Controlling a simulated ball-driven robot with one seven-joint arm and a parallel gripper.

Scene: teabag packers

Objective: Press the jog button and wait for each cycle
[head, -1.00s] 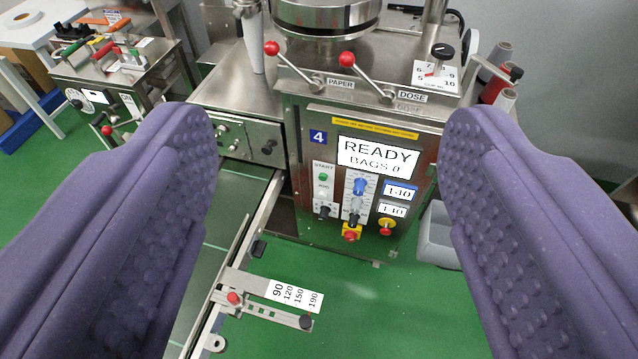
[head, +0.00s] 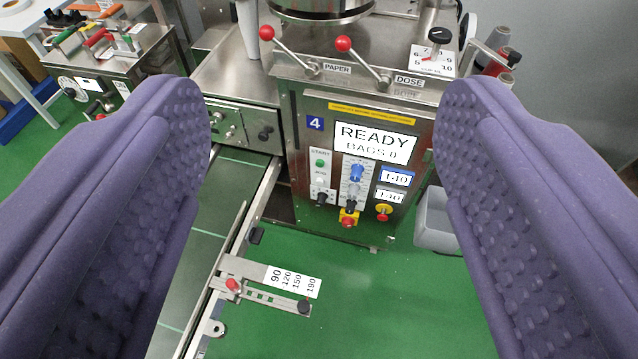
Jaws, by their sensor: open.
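The packer's steel front panel (head: 322,151) faces me, marked with a blue 4. Its display (head: 374,143) reads READY and BAGS 0. On the left of the panel is a strip (head: 320,177) labelled START with a green button (head: 320,163), a white button and a black knob (head: 321,197) below. A blue knob (head: 356,173) sits on the middle strip, and a red button on yellow (head: 348,217) lies under it. Another red-and-yellow control (head: 383,211) is at right. I cannot read which is the jog button. My gripper (head: 322,115) is open and empty, its purple fingers apart, short of the panel.
Red-knobbed PAPER (head: 337,69) and DOSE (head: 409,80) levers stick up above the panel. A conveyor (head: 215,235) with a scale bar (head: 262,283) runs at lower left. A grey bin (head: 436,222) stands at right. Green floor lies clear in front.

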